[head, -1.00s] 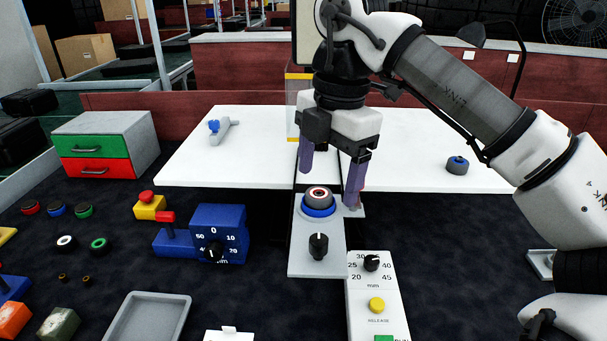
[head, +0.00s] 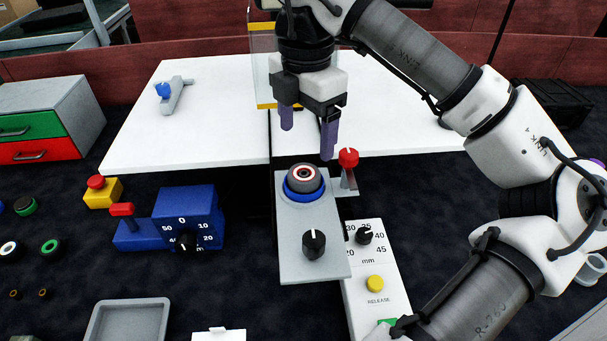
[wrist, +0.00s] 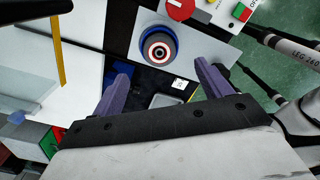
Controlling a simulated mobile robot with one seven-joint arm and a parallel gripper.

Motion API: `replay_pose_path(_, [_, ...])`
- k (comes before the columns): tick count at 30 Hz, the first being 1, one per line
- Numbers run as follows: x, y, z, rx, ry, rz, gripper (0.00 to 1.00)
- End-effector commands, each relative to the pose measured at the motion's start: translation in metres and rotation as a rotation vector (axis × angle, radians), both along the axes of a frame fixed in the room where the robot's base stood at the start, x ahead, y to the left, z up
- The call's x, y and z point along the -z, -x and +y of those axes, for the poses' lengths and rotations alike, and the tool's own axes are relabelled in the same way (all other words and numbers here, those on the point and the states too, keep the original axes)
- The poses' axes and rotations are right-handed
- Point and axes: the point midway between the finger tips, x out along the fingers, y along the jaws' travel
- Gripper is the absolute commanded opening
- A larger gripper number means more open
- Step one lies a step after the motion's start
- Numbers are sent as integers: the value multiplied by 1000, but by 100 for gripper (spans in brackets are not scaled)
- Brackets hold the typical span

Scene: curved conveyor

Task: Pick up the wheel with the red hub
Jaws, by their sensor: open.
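A dark grey wheel with a white ring and a red centre (head: 303,179) sits on a blue ring (head: 304,195) on the grey fixture plate (head: 300,265). The wheel also shows in the wrist view (wrist: 158,50), beyond the fingers. My gripper (head: 307,142) is open and empty, its purple fingers spread above and behind the wheel in the head view. The fingers do not touch the wheel. In the wrist view the fingers of my gripper (wrist: 162,68) point towards either side of it.
A red-knobbed lever (head: 348,160) stands just right of the wheel. A black knob (head: 314,245) is in front. A blue dial block (head: 185,218) and yellow box with red button (head: 102,191) are left. A white panel (head: 375,260) is right. The white table (head: 210,130) lies behind.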

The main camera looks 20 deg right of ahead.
Motion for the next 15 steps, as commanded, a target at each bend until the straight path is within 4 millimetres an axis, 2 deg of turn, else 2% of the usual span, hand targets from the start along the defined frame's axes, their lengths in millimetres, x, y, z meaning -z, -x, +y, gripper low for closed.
replay_pose_path(3, [16,0,0,-3,-2,1,77])
replay_pose_path(11, [31,0,1,-2,-2,1,77])
replay_pose_path(15, [45,1,3,-3,-4,1,77])
